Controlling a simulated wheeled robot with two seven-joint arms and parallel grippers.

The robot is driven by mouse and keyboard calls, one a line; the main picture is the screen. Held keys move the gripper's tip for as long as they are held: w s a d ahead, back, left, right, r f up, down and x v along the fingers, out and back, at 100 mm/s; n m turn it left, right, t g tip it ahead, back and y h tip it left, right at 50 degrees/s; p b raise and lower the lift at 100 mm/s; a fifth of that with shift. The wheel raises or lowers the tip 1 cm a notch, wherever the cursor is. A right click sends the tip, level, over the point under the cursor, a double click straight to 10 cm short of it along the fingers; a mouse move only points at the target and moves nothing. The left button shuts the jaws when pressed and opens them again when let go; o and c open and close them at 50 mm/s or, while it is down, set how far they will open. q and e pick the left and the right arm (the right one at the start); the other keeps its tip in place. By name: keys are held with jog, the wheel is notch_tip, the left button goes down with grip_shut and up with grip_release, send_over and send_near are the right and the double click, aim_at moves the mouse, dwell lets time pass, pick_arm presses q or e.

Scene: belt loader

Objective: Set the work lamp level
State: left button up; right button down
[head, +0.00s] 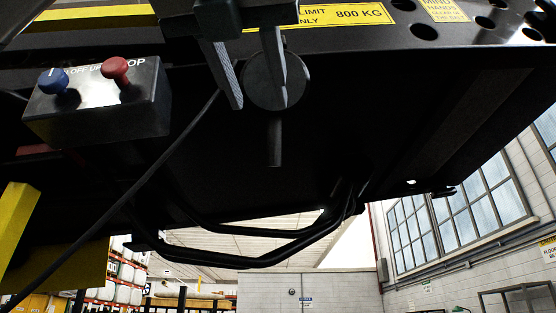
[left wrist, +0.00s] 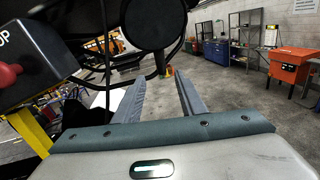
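A round dark disc (head: 297,82) with a short stub below (head: 274,145) hangs under the loader's edge in the head view; it may be the work lamp, but I see no lit face. In the left wrist view the disc (left wrist: 152,25) is at the top, its stub (left wrist: 160,62) pointing down. My left gripper (head: 258,106) comes from above in the head view, one finger overlapping the disc. In the left wrist view the left gripper (left wrist: 159,76) has its fingers spread, the stub showing beyond the gap. Contact cannot be told. My right gripper is not in view.
A control box (head: 100,100) with a blue and a red knob sits at the left, near the gripper. A black cable (head: 150,175) runs down from the disc area. A bent black bar (head: 240,262) lies below. Floor is open beyond, near an orange cabinet (left wrist: 290,65).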

aim_at(272, 141)
pick_arm(q)
jog(key=shift+w, duration=0.1)
